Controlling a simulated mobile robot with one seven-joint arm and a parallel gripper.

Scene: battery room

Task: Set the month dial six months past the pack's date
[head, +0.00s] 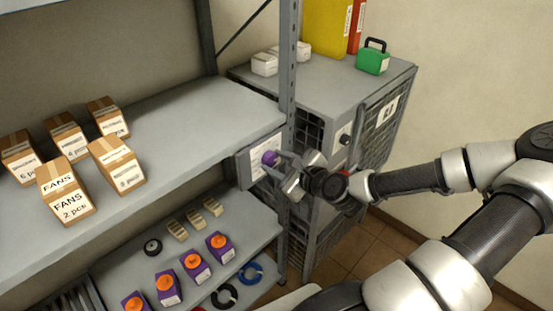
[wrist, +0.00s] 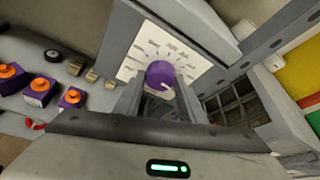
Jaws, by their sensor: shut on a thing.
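The month dial has a purple knob (wrist: 161,75) in the middle of a white face plate (wrist: 192,63) with marks and lettering around it. The lettering is too small to read, and a pale mark shows at the knob's lower right. In the head view the purple knob (head: 269,158) sits on a grey panel (head: 244,169) at the shelf's right end. My gripper (head: 283,165) reaches it from the right. In the wrist view my gripper (wrist: 160,92) has a finger on each side of the knob, shut on it. No pack date is readable.
Cardboard boxes (head: 66,190) stand on the upper shelf. Purple packs with orange tops (head: 197,265), small tan blocks and rings lie on the lower shelf. A grey cabinet (head: 335,85) stands right of the shelf post (head: 289,80), with a green case (head: 373,60) on top.

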